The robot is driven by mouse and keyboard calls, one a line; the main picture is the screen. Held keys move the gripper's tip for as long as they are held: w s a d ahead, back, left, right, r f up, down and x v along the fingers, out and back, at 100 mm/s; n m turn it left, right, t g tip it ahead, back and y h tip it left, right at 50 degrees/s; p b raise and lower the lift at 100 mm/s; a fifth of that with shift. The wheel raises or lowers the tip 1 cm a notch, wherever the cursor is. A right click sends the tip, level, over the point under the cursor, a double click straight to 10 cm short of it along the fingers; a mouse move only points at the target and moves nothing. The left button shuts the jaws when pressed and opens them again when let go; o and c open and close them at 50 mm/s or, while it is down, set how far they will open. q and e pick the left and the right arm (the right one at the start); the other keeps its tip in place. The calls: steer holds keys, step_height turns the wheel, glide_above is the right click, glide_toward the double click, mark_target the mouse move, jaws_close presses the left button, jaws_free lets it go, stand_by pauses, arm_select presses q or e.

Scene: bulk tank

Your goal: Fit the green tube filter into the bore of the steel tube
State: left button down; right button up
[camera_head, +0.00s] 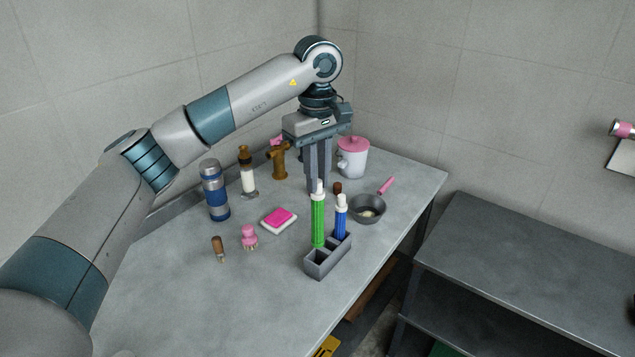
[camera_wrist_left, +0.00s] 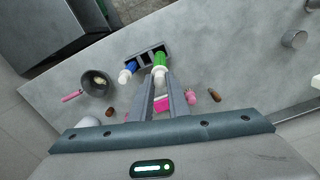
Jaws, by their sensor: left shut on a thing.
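The green tube filter (camera_head: 318,222) is upright with a white top. My left gripper (camera_head: 318,188) points down and is shut on that white top. The filter also shows between the fingertips in the left wrist view (camera_wrist_left: 159,62). Its lower end is at the grey rack (camera_head: 322,263); I cannot tell whether it is inside a compartment or just clear of it. A blue filter with a white top (camera_head: 340,220) stands in the rack beside it. A grey cylinder (camera_wrist_left: 294,39), likely the steel tube, is at the right in the left wrist view. My right gripper is not in view.
A grey pan (camera_head: 368,210) with a pink handle and a white pot with a pink lid (camera_head: 353,158) stand to the right. A pink sponge (camera_head: 279,219), pink brush (camera_head: 249,238), brown-handled brush (camera_head: 218,249) and blue bottle (camera_head: 214,190) are left. The front-left counter is mostly clear.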

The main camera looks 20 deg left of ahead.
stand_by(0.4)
arm_select(q)
steer(key=shift+s+f+m, duration=0.3)
steer(key=shift+s+m, duration=0.1)
steer(key=shift+s, duration=0.05)
steer(key=s+f+m, duration=0.3)
steer(key=s+m, duration=0.2)
steer(key=s, duration=0.2)
steer(key=s+a+f+m, duration=0.1)
steer(key=s+f+m, duration=0.2)
steer(key=s+m, duration=0.2)
steer(key=s, duration=0.3)
steer(key=shift+f, duration=0.2)
steer(key=shift+a, duration=0.1)
